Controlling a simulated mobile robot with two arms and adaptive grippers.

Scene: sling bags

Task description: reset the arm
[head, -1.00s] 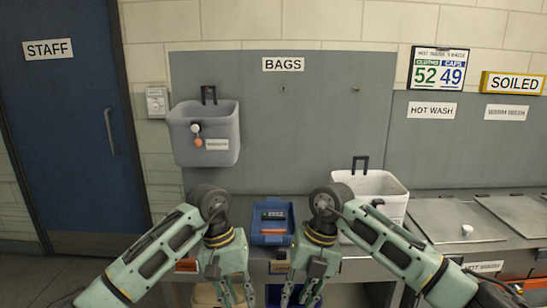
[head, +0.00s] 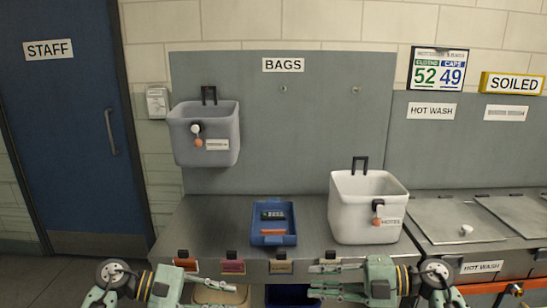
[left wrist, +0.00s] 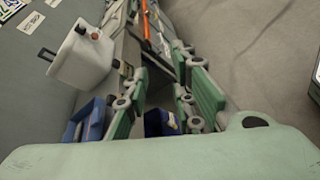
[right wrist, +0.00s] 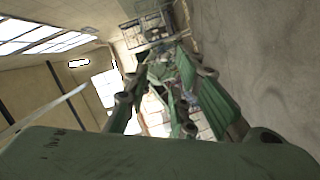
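My right gripper (head: 318,281) is low in the head view, in front of the counter edge, its fingers pointing left and spread apart with nothing between them. My left gripper (head: 225,296) is at the bottom of the head view, partly cut off, its fingers pointing right toward the right gripper. In the left wrist view the left gripper (left wrist: 165,78) has its fingers apart and holds nothing. In the right wrist view the right gripper's fingers (right wrist: 160,85) are also apart; parts of my other arm show beyond them. The two grippers face each other with a gap between.
A grey bag (head: 205,140) hangs on the panel at left. A white bag (head: 350,215) stands on the counter (head: 215,230) at right. A blue tray (head: 273,239) with small items lies between. Hot-wash lids (head: 435,215) are far right. Bins are below the counter.

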